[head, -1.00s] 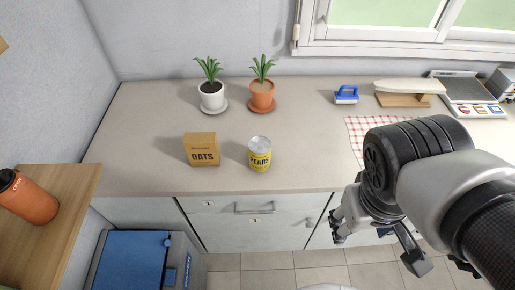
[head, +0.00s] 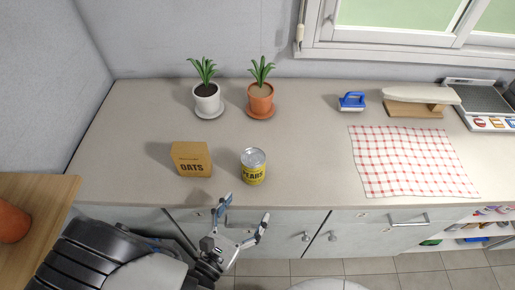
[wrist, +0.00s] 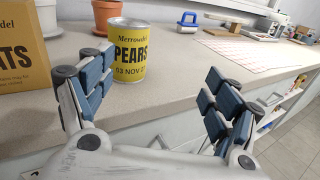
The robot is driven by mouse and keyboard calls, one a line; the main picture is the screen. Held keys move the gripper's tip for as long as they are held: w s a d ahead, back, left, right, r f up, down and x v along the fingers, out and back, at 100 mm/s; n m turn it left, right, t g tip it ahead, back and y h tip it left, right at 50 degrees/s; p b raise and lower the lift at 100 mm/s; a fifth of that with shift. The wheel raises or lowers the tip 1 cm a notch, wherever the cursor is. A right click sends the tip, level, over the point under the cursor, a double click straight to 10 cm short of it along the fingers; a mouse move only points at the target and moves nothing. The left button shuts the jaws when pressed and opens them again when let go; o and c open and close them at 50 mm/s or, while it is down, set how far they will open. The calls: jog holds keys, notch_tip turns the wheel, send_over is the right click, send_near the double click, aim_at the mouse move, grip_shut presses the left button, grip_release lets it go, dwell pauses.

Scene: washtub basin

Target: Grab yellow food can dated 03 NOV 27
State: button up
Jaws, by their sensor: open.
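The yellow food can (head: 253,168) stands upright on the counter near its front edge. Its label reads "PEARS" and, in the wrist view, "03 NOV 2" with the last digit unclear on the can (wrist: 130,52). My gripper (head: 244,216) is open and empty, just in front of the counter edge and short of the can. In the wrist view my gripper (wrist: 153,90) has its fingers spread, with the can beyond the left finger, which overlaps its lower left edge. No contact shows.
A box of oats (head: 191,160) stands left of the can. Two potted plants (head: 208,104) (head: 260,105) are behind. A checked cloth (head: 410,162), blue-handled brush (head: 352,102) and wooden stand (head: 412,108) lie right. The counter between can and cloth is clear.

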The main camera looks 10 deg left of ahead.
aim_at(253, 168)
notch_tip(253, 168, down, 3)
jog(key=s+a+n+t+y, duration=0.1)
jog(key=s+a+n+y, duration=0.1)
jog(key=a+n+y, duration=0.15)
jog(key=w+b, duration=0.1)
jog(key=w, duration=0.4)
jog(key=w+d+b, duration=0.1)
jog(key=w, duration=0.5)
jog(key=w+b, duration=0.1)
jog(key=w, duration=0.5)
jog(key=shift+w+d+f, duration=0.1)
jog(key=shift+w+d, duration=0.05)
jog(key=shift+d, duration=0.2)
jog(key=c, duration=1.5)
